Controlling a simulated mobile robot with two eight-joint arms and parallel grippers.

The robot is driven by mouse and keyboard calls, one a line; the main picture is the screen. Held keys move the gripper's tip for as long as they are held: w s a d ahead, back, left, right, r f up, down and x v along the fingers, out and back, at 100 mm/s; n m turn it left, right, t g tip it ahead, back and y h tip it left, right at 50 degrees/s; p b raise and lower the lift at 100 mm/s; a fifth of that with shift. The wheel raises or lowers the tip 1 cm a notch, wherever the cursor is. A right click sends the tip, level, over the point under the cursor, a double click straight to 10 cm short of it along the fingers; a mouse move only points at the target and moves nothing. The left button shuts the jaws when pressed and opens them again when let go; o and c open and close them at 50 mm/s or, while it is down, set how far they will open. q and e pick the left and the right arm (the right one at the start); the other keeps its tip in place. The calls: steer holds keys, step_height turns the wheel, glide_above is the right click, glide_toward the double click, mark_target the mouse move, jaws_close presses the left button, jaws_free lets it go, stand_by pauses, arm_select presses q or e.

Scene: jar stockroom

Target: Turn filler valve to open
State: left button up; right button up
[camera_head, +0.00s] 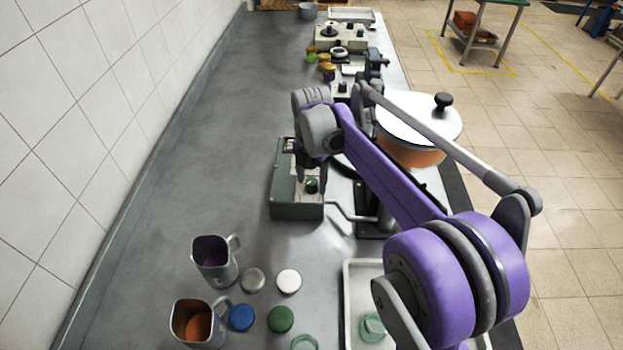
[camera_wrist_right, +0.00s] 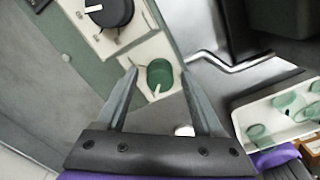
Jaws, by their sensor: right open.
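A dark green knob (camera_head: 312,185), which looks like the filler valve, sits on the pale top panel of a green box (camera_head: 297,211) on the counter. In the right wrist view the green knob (camera_wrist_right: 159,73) has a pale pointer mark at its lower edge. My right gripper (camera_head: 311,168) is over the box. In the wrist view its open fingers (camera_wrist_right: 160,76) point at the knob, one to each side; I cannot tell whether they touch it. A black knob (camera_wrist_right: 109,11) with a white mark is on the same panel. My left gripper is not in view.
A white-lidded pot (camera_head: 418,118) stands right of the box, partly behind my arm. A bent metal bar (camera_head: 345,213) runs beside the box. Metal jugs (camera_head: 214,262), several round lids (camera_head: 289,281) and a tray (camera_head: 352,300) are nearer. The counter's left side is clear.

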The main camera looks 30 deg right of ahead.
jaws_close()
steer(key=shift+m, duration=0.3)
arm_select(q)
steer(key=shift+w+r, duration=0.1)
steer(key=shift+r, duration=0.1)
arm_select(e)
steer(key=m, duration=0.3)
steer(key=shift+m, duration=0.3)
arm_select(q)
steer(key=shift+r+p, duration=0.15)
steer(key=shift+p, duration=0.15)
arm_select(e)
steer(key=m, duration=0.4)
steer(key=shift+m, duration=0.3)
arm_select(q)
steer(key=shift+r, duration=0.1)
arm_select(e)
steer(key=m, duration=0.4)
steer(key=shift+m, duration=2.5)
